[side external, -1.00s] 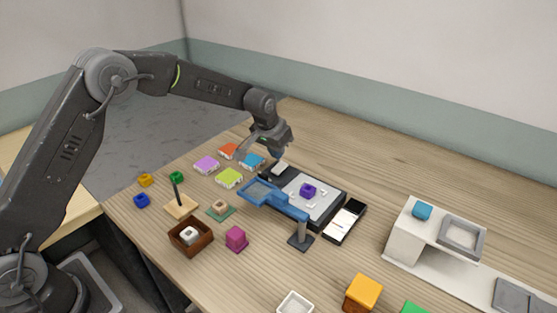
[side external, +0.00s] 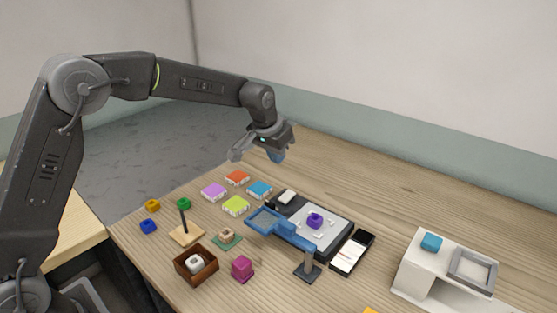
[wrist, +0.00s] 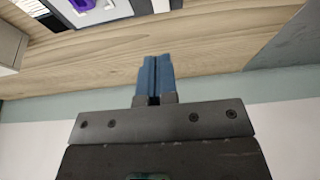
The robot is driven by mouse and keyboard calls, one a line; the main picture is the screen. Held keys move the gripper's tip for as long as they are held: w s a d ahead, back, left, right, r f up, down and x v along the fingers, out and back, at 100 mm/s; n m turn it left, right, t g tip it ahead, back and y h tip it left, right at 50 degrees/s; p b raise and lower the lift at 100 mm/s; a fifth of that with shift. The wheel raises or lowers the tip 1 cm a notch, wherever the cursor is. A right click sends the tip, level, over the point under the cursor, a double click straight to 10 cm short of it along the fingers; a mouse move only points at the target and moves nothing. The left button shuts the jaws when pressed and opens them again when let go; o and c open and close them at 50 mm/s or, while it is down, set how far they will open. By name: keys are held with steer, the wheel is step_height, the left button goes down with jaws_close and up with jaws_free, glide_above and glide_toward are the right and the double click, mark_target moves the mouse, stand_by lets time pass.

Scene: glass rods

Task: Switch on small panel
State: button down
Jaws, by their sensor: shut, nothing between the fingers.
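A flat dark-framed panel (side external: 337,236) with a pale top lies mid-table, with a purple block (side external: 314,221) on it. A small white raised piece (side external: 287,196) sits at its far left end. A smaller phone-like slab (side external: 353,253), black with a bright white face, lies to its right. I cannot tell which of these is the small panel. My gripper (side external: 277,156) is shut and empty, in the air beyond the panel's far left end. In the wrist view my blue fingers (wrist: 155,62) are together, with bare wood beyond them.
A blue magnifier-like stand (side external: 288,231) arches over the panel's near side. Coloured tiles (side external: 236,205) lie to the left. A brown box (side external: 196,265) and magenta block (side external: 242,268) stand in front. A white shelf (side external: 410,273) is at right. The table's back right is clear.

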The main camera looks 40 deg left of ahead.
mark_target(291, 192)
steer(key=shift+w+a+r, duration=0.1)
steer(key=shift+w+r, duration=0.15)
steer(key=shift+w, duration=0.3)
steer(key=x, duration=1.4)
steer(key=shift+s, duration=0.35)
